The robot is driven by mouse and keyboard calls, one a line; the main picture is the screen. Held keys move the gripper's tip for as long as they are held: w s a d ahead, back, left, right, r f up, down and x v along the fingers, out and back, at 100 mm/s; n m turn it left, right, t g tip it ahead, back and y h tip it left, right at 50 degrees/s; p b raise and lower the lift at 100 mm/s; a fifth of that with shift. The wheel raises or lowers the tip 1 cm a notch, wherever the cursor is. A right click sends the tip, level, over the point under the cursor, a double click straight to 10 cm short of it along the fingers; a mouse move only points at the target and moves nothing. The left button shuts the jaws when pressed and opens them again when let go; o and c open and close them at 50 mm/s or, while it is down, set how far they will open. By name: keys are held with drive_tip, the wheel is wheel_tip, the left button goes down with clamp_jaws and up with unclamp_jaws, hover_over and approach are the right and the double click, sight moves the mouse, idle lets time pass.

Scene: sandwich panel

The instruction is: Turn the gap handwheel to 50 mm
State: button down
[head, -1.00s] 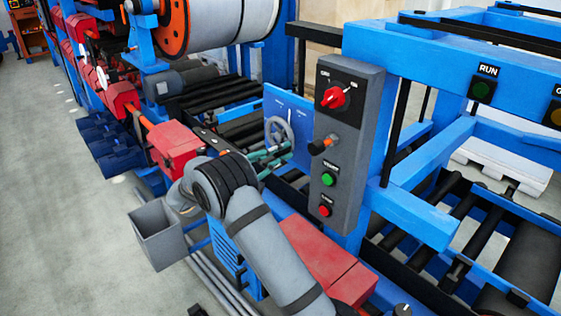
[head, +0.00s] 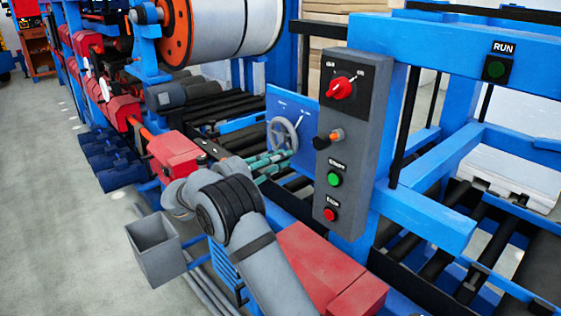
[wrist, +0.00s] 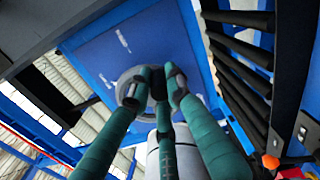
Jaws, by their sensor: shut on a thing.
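The gap handwheel (head: 284,136) is a grey wheel on a blue panel (head: 284,104), left of the grey control box. In the wrist view the grey wheel (wrist: 127,84) shows behind my fingers, against the blue panel (wrist: 140,40). In the head view the teal fingers (head: 272,161) reach the wheel's lower edge. White marks on the panel are too small to read, so the gap setting cannot be told.
Black rollers (wrist: 240,85) lie right of my fingers in the wrist view. Red housings (head: 320,265) and a grey bin (head: 155,250) stand nearby.

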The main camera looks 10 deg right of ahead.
drive_tip(key=shift+f, duration=0.15)
drive_tip(key=c, duration=1.6)
unclamp_jaws()
drive_tip(key=shift+c, duration=0.2)
drive_tip(key=shift+a, duration=0.1)
drive_tip(key=v, duration=1.2)
drive_tip(key=x, duration=1.2)
drive_tip(key=shift+w+d, duration=0.1)
drive_tip(key=shift+d, duration=0.1)
drive_tip(key=shift+a+r+n+p, duration=0.1)
drive_tip(key=shift+r+n+p, duration=0.1)
drive_tip(key=shift+n+p, duration=0.15)
